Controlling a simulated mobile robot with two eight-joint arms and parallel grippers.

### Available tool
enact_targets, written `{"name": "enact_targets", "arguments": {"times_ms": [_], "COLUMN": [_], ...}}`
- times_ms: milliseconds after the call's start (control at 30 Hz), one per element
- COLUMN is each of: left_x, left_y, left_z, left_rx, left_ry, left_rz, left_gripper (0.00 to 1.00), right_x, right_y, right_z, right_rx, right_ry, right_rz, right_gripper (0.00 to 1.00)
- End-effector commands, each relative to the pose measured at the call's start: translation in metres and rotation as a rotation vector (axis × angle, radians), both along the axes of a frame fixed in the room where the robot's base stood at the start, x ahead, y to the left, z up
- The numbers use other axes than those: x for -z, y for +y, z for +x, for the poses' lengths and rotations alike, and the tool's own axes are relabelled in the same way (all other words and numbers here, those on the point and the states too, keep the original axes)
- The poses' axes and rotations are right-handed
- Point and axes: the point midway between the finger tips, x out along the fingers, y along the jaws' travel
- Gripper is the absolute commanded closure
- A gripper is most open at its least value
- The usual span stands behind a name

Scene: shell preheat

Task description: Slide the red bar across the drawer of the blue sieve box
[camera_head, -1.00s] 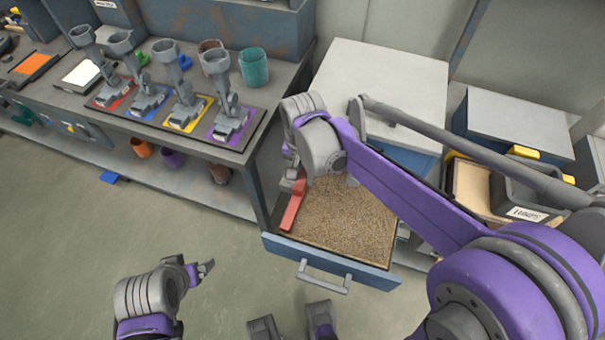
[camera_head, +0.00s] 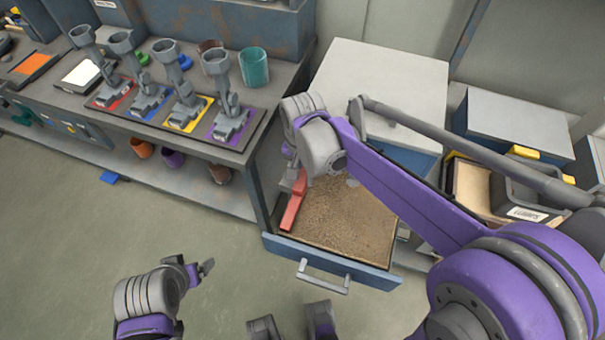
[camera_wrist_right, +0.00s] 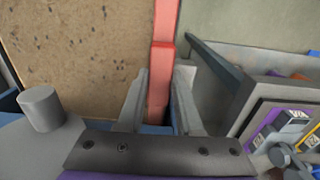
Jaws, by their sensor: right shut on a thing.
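The blue sieve box (camera_head: 418,162) has a pale top, and its drawer (camera_head: 375,275) is pulled out toward me. The drawer holds a brown speckled, grainy layer (camera_head: 350,215). The red bar (camera_head: 293,210) lies along the drawer's left side. My right gripper (camera_head: 297,182) is at the bar's far part, mostly hidden by its own wrist. In the right wrist view, its fingers (camera_wrist_right: 160,100) are on either side of the red bar (camera_wrist_right: 163,25), shut on it. My left gripper (camera_head: 206,268) is low over the floor, away from the box; its opening is unclear.
A grey workbench (camera_head: 225,135) stands close on the drawer's left, with several coloured pads and grey devices and a teal cup (camera_head: 254,68). On the right is a container with a white label (camera_head: 525,214).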

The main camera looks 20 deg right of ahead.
Motion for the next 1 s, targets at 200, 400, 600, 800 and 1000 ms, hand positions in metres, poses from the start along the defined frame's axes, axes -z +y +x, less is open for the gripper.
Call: {"name": "enact_targets", "arguments": {"times_ms": [200, 400, 600, 800, 1000], "left_x": [-0.001, -0.004, -0.003, -0.003, -0.003], "left_y": [0.0, 0.0, 0.0, 0.0, 0.0], "left_z": [0.0, 0.0, 0.0, 0.0, 0.0], "left_rx": [0.0, 0.0, 0.0, 0.0, 0.0], "left_ry": [0.0, -0.001, -0.001, -0.001, -0.001], "left_rz": [0.0, 0.0, 0.0, 0.0, 0.0], "left_gripper": [0.13, 0.13, 0.13, 0.13, 0.13], "right_x": [-0.001, -0.001, 0.0, 0.0, 0.0], "right_y": [-0.01, -0.037, -0.04, -0.04, -0.04], "right_z": [-0.006, -0.025, -0.027, -0.027, -0.027], "right_rx": [0.002, 0.004, 0.0, 0.0, 0.0], "right_ry": [0.0, 0.0, 0.0, 0.0, 0.0], "right_rz": [0.0, 0.0, 0.0, 0.0, 0.0], "right_gripper": [1.0, 1.0, 1.0, 0.47, 0.35]}}
